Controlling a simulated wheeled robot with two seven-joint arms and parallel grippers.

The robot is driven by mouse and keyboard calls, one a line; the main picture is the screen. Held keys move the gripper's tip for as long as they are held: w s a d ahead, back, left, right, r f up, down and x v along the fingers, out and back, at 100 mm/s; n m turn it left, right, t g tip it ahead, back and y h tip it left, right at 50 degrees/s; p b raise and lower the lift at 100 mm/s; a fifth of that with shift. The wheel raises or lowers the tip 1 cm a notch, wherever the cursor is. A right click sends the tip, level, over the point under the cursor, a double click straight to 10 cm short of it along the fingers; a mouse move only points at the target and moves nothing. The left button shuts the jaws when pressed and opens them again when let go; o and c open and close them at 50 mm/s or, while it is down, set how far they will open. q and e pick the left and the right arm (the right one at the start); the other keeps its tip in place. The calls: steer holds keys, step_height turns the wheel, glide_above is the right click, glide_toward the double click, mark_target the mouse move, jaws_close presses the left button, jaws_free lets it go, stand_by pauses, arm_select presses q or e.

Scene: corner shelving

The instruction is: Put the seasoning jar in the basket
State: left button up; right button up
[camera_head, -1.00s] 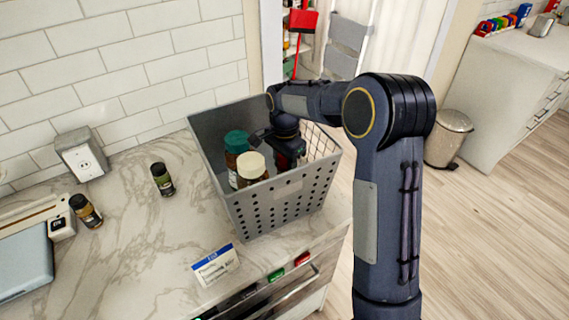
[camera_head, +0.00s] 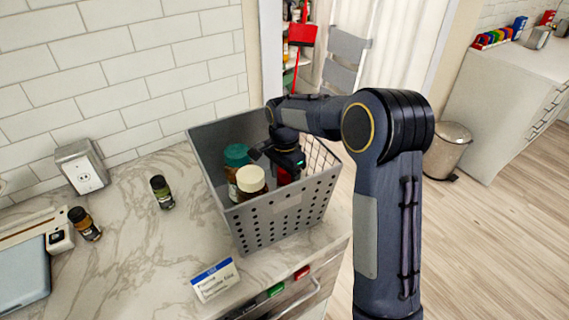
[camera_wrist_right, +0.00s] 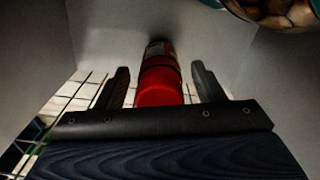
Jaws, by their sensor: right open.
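The grey basket (camera_head: 285,215) stands on the marble counter. Inside it are a jar with a teal lid (camera_head: 236,155) and a jar with a cream lid (camera_head: 251,179). My right gripper (camera_head: 283,168) reaches down into the basket behind them. A red-topped jar (camera_head: 285,177) shows below it. In the right wrist view, the red jar (camera_wrist_right: 160,85) lies between the two open fingers, with a gap on each side. Two small dark-lidded seasoning jars stand on the counter, a green one (camera_head: 162,193) and a brownish one (camera_head: 85,224). My left gripper is out of view.
A label card (camera_head: 216,280) stands at the counter's front edge. A socket box (camera_head: 82,166) is by the tiled wall, and a pale blue device (camera_head: 22,270) lies at the left. A bin (camera_head: 448,150) stands on the floor.

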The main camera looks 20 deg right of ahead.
step_height(320, 180, up, 11)
steer(key=shift+f, duration=0.1)
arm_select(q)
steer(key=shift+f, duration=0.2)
arm_select(e)
steer(key=shift+r, duration=0.4)
